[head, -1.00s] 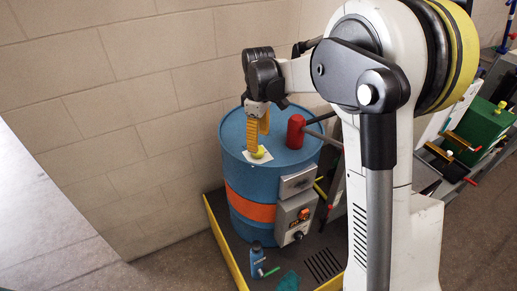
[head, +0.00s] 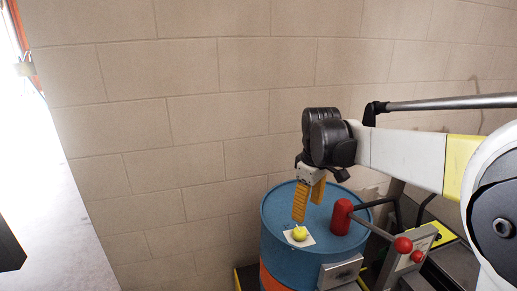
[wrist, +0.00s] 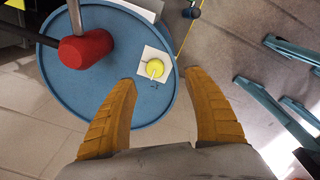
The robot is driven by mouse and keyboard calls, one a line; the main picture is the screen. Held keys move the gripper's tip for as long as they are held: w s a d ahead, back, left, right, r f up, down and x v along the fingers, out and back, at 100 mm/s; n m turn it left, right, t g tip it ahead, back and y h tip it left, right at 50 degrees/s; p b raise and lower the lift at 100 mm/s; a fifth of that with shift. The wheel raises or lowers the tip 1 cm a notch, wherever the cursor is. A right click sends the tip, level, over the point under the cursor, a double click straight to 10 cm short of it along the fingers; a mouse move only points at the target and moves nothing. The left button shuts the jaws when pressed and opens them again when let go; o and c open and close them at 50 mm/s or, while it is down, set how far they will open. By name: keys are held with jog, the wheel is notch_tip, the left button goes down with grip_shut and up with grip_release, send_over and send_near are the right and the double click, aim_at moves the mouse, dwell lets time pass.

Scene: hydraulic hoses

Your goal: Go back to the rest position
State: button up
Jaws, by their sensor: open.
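My gripper (head: 308,212) is open and empty, with its orange-yellow fingers pointing down over the top of the blue drum (head: 276,213). In the wrist view the gripper's (wrist: 158,76) fingers are wide apart with nothing between them. A small round yellow object (head: 299,233) lies on a white square pad on the drum top. The yellow object also shows in the wrist view (wrist: 156,69), beyond and between the fingertips, apart from both. The exact height of the fingertips above it is hard to tell.
A red mallet-like head (head: 341,217) with a grey handle lies on the drum beside the pad. A grey box (head: 340,271) is on the drum's front. A block wall (head: 190,130) stands close behind. Teal bars (wrist: 296,54) show at right in the wrist view.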

jog(key=s+f+m+t+b, duration=0.3)
jog(key=s+f+m, duration=0.1)
jog(key=s, duration=0.7)
jog(key=s+f+m+t+b, duration=0.3)
jog(key=s+f+m, duration=0.1)
jog(key=s, duration=0.7)
jog(key=shift+f+m+b, duration=0.3)
jog(key=shift+f+b, duration=0.05)
jog(key=shift+f, duration=0.05)
jog(key=shift+a, duration=0.1)
